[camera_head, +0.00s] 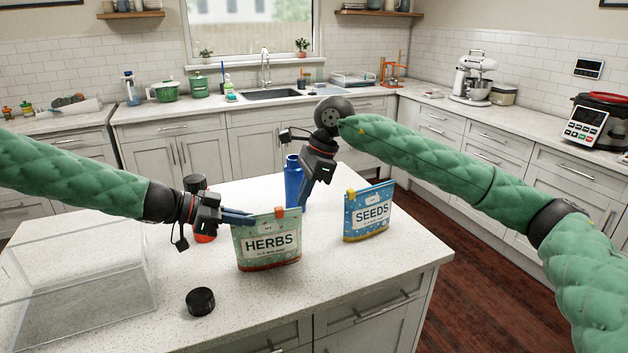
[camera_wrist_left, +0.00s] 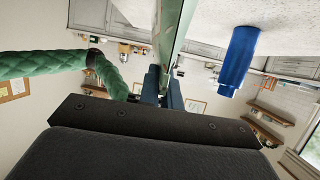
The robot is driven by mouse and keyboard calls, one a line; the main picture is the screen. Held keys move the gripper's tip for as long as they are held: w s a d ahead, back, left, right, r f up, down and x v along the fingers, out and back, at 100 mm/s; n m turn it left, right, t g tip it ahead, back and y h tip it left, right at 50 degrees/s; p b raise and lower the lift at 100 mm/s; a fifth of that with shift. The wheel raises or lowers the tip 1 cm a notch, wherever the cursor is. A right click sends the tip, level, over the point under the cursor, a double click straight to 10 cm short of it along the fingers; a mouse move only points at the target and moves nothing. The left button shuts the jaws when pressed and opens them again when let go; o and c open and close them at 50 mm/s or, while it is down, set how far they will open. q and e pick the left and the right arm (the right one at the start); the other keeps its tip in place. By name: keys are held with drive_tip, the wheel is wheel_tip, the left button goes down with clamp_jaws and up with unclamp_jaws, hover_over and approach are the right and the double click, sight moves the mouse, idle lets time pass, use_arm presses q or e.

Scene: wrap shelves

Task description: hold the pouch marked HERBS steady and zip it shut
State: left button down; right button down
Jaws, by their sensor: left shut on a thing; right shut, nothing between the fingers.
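The green HERBS pouch (camera_head: 267,243) stands upright on the island counter, with an orange zip slider (camera_head: 280,212) on its top edge, right of the middle. My left gripper (camera_head: 246,217) is shut on the pouch's upper left edge. In the left wrist view the pouch (camera_wrist_left: 176,30) shows as a narrow green strip running up from the dark fingers (camera_wrist_left: 162,88). My right gripper (camera_head: 303,204) is shut and empty, fingers pointing down, just right of the pouch and above the counter. It appears apart from the slider, though depth is hard to judge.
A blue SEEDS pouch (camera_head: 368,212) with a yellow slider stands to the right. A blue bottle (camera_head: 293,180) stands behind; it also shows in the left wrist view (camera_wrist_left: 238,60). A black lid (camera_head: 200,301) lies front left, near a clear box (camera_head: 80,290). The front right counter is bare.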

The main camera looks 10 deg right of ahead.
sight(263, 214)
drive_tip(key=shift+s+a, duration=0.15)
drive_tip(key=shift+a, duration=1.15)
drive_tip(key=a, duration=0.5)
drive_tip(key=shift+s+a, duration=0.2)
drive_tip(key=shift+a, duration=0.2)
drive_tip(key=shift+s+a, duration=0.2)
drive_tip(key=shift+a, duration=0.45)
drive_tip(key=shift+f, duration=0.1)
